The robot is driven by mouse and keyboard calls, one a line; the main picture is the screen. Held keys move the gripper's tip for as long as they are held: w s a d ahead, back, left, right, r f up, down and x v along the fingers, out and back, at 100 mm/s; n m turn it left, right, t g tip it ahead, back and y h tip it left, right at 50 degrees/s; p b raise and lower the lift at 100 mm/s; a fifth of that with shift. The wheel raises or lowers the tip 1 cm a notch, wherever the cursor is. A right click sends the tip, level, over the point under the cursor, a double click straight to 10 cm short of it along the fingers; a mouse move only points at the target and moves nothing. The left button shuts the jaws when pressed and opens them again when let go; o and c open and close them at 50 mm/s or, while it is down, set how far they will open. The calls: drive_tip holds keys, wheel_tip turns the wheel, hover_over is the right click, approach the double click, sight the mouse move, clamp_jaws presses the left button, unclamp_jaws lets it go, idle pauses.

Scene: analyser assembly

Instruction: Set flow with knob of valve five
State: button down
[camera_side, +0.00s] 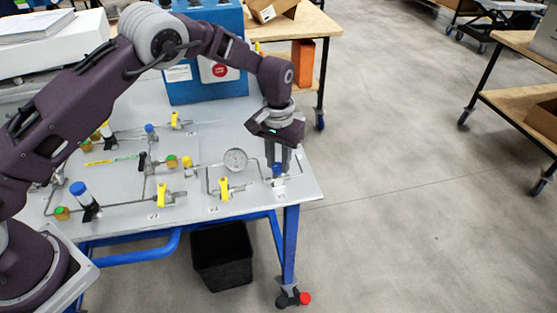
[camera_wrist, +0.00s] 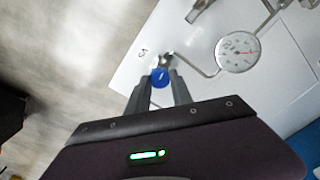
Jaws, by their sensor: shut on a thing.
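The blue knob (camera_side: 277,170) of a valve stands near the right front corner of the panel table. It also shows in the wrist view (camera_wrist: 160,78). A small label (camera_wrist: 144,52) beside it seems to read V5. My gripper (camera_side: 284,168) points down over this valve, and its two fingers are closed on either side of the blue knob. A round pressure gauge (camera_side: 235,160) is on the pipe to the left of the knob. In the wrist view the gauge (camera_wrist: 239,52) is at the right, with a red needle.
A blue box (camera_side: 207,85) stands at the back. The table's right edge (camera_side: 312,180) is close to my gripper. A black bin (camera_side: 221,258) is below.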

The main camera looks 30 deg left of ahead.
sight(278, 165)
drive_tip(key=shift+r+n, duration=0.1)
drive_tip(key=shift+n, duration=1.1)
drive_tip(key=c, duration=1.1)
unclamp_jaws()
wheel_tip(278, 165, up, 7)
